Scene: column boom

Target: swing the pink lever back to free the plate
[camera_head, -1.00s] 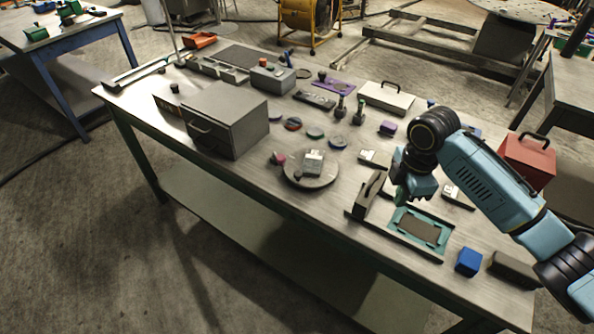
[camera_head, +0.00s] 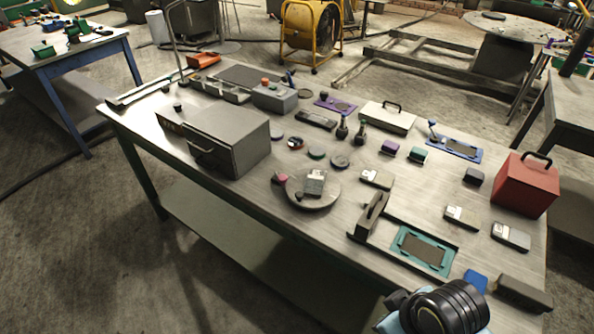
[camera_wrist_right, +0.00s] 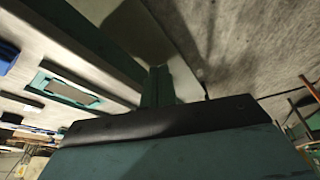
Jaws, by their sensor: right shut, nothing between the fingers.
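The pink lever (camera_head: 280,178) shows as a small pink knob at the left edge of a round grey plate (camera_head: 322,200) near the table's front edge. A small grey block (camera_head: 315,183) sits on the plate. How the lever meets the plate is too small to tell. In the head view my right arm is at the bottom right, in front of the table, and its gripper is hidden. In the right wrist view my right gripper (camera_wrist_right: 158,78) is shut and empty, well apart from the lever. My left gripper is not in view.
A teal frame (camera_head: 424,250) and a dark upright handle (camera_head: 371,214) stand right of the plate. A grey drawer box (camera_head: 235,140) stands to its left. A blue block (camera_head: 475,280) lies near my arm. A red box (camera_head: 527,183) stands at the right.

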